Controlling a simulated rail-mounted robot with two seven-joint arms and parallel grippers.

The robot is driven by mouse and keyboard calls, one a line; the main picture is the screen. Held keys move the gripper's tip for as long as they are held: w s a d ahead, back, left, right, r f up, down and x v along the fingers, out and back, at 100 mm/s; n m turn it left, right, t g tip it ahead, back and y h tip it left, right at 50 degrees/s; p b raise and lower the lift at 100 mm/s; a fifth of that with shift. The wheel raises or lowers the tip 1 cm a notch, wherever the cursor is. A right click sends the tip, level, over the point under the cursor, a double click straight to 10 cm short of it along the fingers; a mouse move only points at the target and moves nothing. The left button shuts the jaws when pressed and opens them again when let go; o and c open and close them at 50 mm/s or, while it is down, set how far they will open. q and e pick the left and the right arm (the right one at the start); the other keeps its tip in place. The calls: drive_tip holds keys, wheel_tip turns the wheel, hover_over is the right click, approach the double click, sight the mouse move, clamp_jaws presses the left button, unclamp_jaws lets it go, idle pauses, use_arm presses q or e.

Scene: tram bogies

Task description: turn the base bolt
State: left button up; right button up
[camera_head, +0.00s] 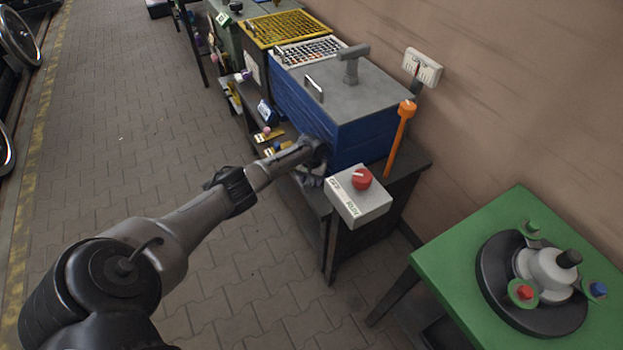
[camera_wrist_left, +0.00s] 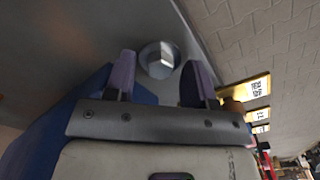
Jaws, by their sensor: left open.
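The base bolt (camera_wrist_left: 160,58) shows in the left wrist view as a pale round head with a bright raised middle, set on a grey surface. My left gripper (camera_wrist_left: 160,84) is open, its two purple-grey fingers on either side of the bolt's lower edge. I see no finger touching the bolt; the depth between them is hard to judge. In the head view my left gripper (camera_head: 312,160) is at the front of the blue cabinet (camera_head: 366,138), low down. The bolt is hidden there. My right gripper is out of view.
A grey control box (camera_head: 358,203) with a red knob stands close right of the left gripper, with an orange-topped lever (camera_head: 402,135) behind it. A green table (camera_head: 448,250) carries a round fixture. Paved floor (camera_head: 120,110) is open at left.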

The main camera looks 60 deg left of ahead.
sight(312, 180)
use_arm(q)
wheel_tip(312, 180, up, 14)
drive_tip(key=p, duration=0.6)
drive_tip(key=shift+f, duration=0.1)
idle(0.4)
